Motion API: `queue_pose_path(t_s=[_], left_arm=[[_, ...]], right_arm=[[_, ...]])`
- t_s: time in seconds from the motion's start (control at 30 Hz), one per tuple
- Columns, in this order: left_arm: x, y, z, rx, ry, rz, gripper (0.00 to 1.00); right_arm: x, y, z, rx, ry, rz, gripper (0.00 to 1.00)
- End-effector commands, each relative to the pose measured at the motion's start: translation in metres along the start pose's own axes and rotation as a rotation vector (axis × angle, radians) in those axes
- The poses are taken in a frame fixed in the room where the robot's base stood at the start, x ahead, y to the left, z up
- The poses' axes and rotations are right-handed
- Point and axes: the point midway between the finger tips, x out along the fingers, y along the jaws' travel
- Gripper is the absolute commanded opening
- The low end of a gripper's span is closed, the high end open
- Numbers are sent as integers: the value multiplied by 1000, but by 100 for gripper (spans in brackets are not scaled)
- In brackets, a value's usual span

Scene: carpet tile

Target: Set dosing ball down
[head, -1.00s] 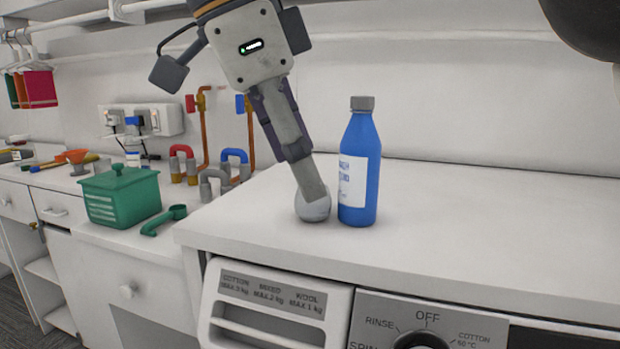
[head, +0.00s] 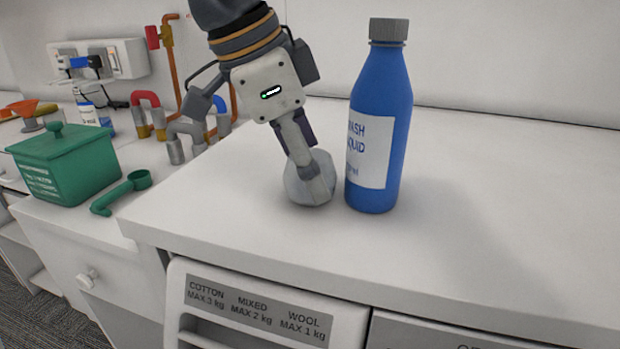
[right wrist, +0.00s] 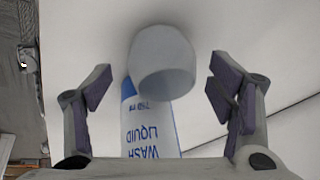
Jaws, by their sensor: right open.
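The dosing ball (head: 318,178), a whitish translucent cup-like ball, rests on the white worktop just left of the blue wash liquid bottle (head: 385,130). My right gripper (head: 318,185) reaches down to it from above, with a finger in front of the ball in the head view. In the right wrist view, the gripper's fingers (right wrist: 166,88) are spread wide. The ball (right wrist: 162,62) lies ahead between them with clear gaps on both sides, its round rim towards the camera. The bottle (right wrist: 150,130) shows partly behind the ball. My left gripper is not in view.
A green lidded box (head: 65,165) and a green scoop (head: 122,190) stand on the lower counter at left. Pipe pieces (head: 175,140) stand behind them. The worktop (head: 500,210) is clear right of the bottle.

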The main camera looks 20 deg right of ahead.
Motion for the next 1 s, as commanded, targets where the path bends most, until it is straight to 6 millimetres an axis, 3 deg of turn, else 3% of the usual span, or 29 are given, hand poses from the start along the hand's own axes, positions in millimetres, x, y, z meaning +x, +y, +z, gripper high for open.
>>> queue_pose_path(t_s=[0.1, 0.33, 0.57, 0.6, 0.87, 1.0], left_arm=[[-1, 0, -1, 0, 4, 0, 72], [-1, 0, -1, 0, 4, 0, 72], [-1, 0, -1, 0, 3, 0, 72], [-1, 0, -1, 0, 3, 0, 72], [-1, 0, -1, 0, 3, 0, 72], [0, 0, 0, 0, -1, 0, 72]], right_arm=[[16, 0, -2, 3, 0, 0, 76], [20, -1, -1, 3, -1, -1, 76], [19, -1, -1, 3, -1, -1, 26], [19, -1, -1, 3, -1, -1, 24], [18, -1, -2, 3, -1, -1, 24], [-2, -5, -9, 4, -3, -4, 24]])
